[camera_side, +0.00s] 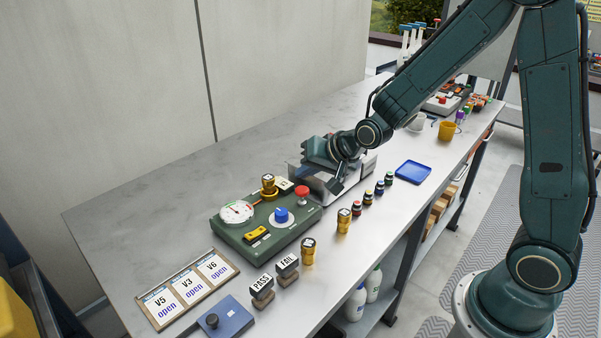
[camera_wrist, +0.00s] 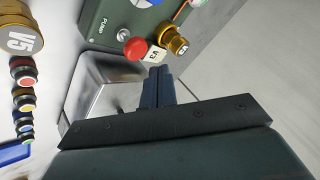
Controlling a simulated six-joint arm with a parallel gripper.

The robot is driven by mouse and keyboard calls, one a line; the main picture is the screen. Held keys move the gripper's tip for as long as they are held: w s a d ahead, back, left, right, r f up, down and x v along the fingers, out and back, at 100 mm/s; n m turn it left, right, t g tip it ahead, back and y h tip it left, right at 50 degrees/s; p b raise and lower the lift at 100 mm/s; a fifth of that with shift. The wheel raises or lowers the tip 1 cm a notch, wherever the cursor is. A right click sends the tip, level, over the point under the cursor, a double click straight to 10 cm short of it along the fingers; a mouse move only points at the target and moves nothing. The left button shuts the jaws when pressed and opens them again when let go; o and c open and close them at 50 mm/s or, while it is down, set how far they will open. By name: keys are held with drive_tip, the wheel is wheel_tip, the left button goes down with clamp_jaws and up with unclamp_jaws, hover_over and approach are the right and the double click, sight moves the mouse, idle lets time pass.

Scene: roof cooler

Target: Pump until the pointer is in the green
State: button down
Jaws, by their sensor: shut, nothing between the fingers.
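The green pump panel (camera_side: 262,240) lies on the bench. Its round white gauge (camera_side: 237,212) is at the far left; the pointer's reading is too small to tell. A red knob (camera_side: 302,192) stands at the panel's right corner. It shows in the wrist view (camera_wrist: 135,48) close to the lettering PUMP. My gripper (camera_wrist: 160,70) is shut and empty, its fingertips pointing towards the panel and apparently apart from the red knob. In the side view it is over the metal tray, with its fingertips hard to make out.
A brass V3 knob (camera_wrist: 175,40) with a tag stands beside the red knob. The metal tray (camera_wrist: 98,88) adjoins the panel. Several coloured buttons (camera_side: 367,198), a blue tray (camera_side: 413,172), stamps (camera_side: 262,286) and a V6-labelled board (camera_side: 187,288) lie around. The back strip of the bench is clear.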

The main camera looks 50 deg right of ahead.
sight(306, 192)
drive_tip(key=shift+r, duration=1.8)
drive_tip(key=s+r+n+g, duration=0.1)
drive_tip(key=s+r+n, duration=0.3)
drive_tip(key=s, duration=0.9)
drive_tip(key=s+r+n+g+h, duration=0.1)
drive_tip(key=s+r, duration=0.5)
drive_tip(key=s, duration=0.8)
drive_tip(key=n+g, duration=0.1)
drive_tip(key=n, duration=0.1)
drive_tip(key=shift+s+d+r+n+g, duration=0.2)
drive_tip(key=shift+d+n+g, duration=0.1)
drive_tip(key=shift+d+n, duration=0.1)
drive_tip(key=shift+w, duration=0.1)
